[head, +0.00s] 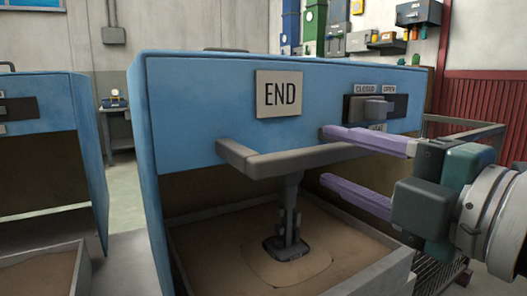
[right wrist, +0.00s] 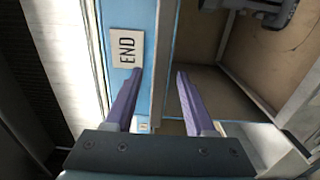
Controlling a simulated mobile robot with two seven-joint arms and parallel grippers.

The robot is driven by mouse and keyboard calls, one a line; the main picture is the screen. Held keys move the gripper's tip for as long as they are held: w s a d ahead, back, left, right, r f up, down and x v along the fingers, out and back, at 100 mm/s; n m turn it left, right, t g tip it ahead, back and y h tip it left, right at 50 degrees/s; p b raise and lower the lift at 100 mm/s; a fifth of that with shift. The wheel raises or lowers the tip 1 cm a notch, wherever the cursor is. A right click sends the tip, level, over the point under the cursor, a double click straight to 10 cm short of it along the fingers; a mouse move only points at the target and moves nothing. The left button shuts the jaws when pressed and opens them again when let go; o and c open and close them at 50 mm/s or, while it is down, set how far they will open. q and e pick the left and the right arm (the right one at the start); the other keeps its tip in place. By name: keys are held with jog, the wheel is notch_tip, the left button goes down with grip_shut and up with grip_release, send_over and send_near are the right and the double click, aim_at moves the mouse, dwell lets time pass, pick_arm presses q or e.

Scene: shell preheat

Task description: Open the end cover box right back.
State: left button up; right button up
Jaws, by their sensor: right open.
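The end cover box (head: 205,110) is a blue hood with an END sign (head: 279,94); the sign also shows in the right wrist view (right wrist: 127,47). A grey bar handle (head: 250,161) runs along its lower front. My right gripper (head: 325,157) is open and empty at the right part of the handle. In the right wrist view the fingers (right wrist: 158,73) lie either side of the blue panel's lower edge. I cannot tell whether they touch anything. My left gripper is out of view.
A grey latch knob (head: 375,107) sits under CLOSED and OPEN labels. Below the hood is a sand-filled box (head: 200,255) with a dark upright fitting (head: 288,225). A similar blue hood (head: 50,110) stands at left. A metal rail (head: 465,130) is at right.

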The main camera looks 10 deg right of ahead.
aim_at(307, 149)
jog(key=x, duration=0.6)
grip_shut()
dwell(0.4)
dwell(1.0)
